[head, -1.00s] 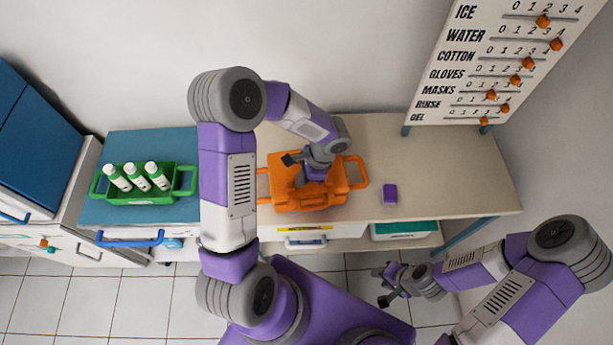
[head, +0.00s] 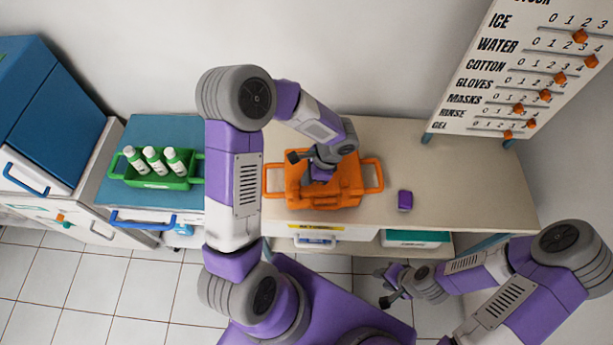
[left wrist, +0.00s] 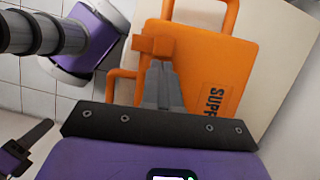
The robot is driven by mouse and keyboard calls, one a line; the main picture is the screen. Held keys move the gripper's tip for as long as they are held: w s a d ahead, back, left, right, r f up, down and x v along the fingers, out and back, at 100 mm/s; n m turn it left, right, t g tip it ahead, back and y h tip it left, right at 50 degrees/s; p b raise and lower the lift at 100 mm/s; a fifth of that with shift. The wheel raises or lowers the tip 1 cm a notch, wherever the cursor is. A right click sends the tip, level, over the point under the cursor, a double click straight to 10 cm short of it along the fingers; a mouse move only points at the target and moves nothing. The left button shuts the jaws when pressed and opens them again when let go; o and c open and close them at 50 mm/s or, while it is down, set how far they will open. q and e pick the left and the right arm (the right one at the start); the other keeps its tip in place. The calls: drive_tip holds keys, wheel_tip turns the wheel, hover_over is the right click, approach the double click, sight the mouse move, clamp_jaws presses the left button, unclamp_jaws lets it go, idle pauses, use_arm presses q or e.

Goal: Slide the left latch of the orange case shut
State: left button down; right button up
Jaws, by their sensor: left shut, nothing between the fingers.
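The orange case (head: 345,195) lies closed on the beige counter, with a handle loop at each side. In the left wrist view the case (left wrist: 215,60) shows dark "SUPP" lettering and a raised orange block (left wrist: 152,45), which looks like a latch. My left gripper (left wrist: 160,68) is shut and empty, its fingertips close to that block; contact cannot be told. In the head view my left gripper (head: 310,178) is over the case and its wrist hides part of the lid. My right gripper (head: 383,287) is open and empty, in front of the counter.
A green caddy (head: 160,182) with white bottles stands on the blue-topped cabinet at left. A small purple block (head: 405,200) lies right of the case. A slider board (head: 530,75) stands at the back right.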

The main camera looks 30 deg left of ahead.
use_arm(q)
drive_tip(key=w+d, duration=0.1)
drive_tip(key=d, duration=0.1)
drive_tip(key=shift+w+d, duration=0.3)
drive_tip(key=shift+w, duration=0.05)
drive_tip(key=shift+w+d+r, duration=0.55)
drive_tip(key=shift+r, duration=0.25)
drive_tip(key=v, duration=0.8)
drive_tip(key=shift+s+r, duration=0.15)
drive_tip(key=shift+r, duration=0.05)
use_arm(e)
drive_tip(key=shift+w+d+r, duration=0.15)
drive_tip(key=shift+w, duration=0.15)
